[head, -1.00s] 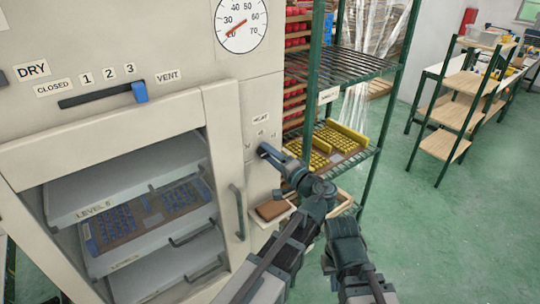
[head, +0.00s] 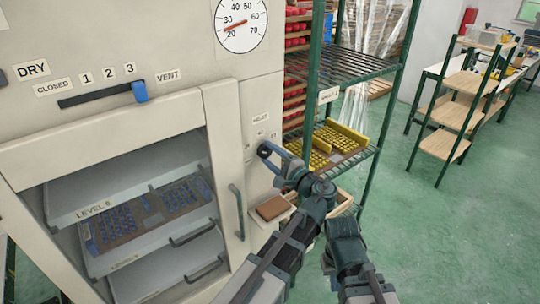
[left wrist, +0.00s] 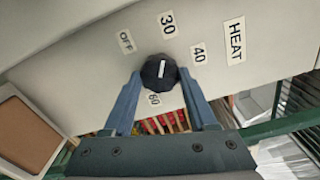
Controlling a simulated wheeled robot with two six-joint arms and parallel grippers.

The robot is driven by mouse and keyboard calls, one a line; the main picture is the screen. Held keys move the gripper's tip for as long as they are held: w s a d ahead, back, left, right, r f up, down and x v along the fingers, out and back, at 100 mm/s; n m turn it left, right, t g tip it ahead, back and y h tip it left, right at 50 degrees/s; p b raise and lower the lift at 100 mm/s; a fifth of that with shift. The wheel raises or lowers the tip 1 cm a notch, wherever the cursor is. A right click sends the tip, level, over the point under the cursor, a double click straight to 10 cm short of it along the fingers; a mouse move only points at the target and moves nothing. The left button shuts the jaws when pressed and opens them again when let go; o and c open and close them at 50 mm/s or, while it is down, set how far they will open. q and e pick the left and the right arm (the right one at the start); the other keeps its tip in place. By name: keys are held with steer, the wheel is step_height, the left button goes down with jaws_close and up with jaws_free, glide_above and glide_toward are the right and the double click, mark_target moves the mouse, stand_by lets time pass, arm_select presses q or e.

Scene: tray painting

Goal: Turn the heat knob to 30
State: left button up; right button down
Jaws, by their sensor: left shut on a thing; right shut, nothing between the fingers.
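The heat knob (left wrist: 159,72) is black and round with a white mark, on the oven's pale front panel. In the left wrist view the mark points toward the 30 label (left wrist: 167,24), with OFF, 40 and 60 labels around the knob. My left gripper (left wrist: 162,88) is shut on the knob, one blue finger on each side. In the head view the left gripper (head: 268,153) hides most of the knob, below the HEAT label (head: 261,118). My right gripper's fingers cannot be made out in either view.
The oven's round dial (head: 240,24) reads between 20 and 30. A blue vent slider (head: 139,91) and a door handle (head: 237,211) are to the left. A green rack (head: 345,67) with yellow parts stands close on the right. Green floor beyond is open.

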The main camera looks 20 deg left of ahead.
arm_select(q)
steer(key=shift+f, duration=0.1)
steer(key=o, duration=1.4)
steer(key=shift+c, duration=0.2)
steer(key=shift+s+d, duration=0.1)
steer(key=shift+s, duration=0.05)
